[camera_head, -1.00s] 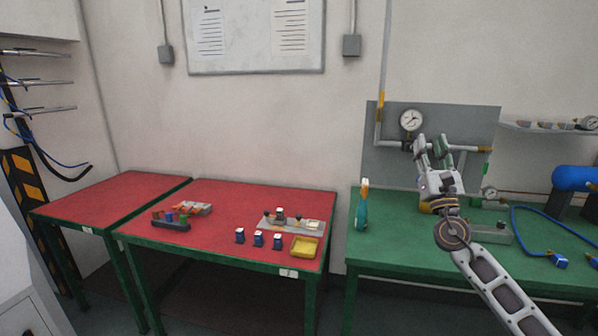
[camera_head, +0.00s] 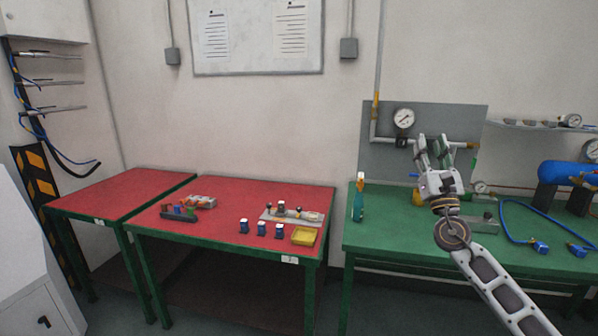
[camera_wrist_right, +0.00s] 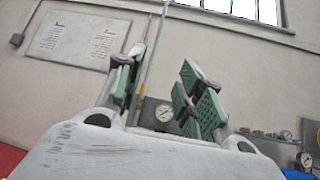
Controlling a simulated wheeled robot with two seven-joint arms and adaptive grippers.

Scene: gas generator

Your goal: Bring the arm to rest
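My right gripper (camera_head: 435,150) is raised in front of the grey gauge panel, above the green table (camera_head: 400,235), with its fingers pointing up. In the right wrist view its two green-padded fingers (camera_wrist_right: 158,95) stand apart with nothing between them. The right arm comes in from the lower right of the head view. My left gripper is not in view.
The green table carries a blue hose (camera_head: 515,225) and a teal item (camera_head: 358,195).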

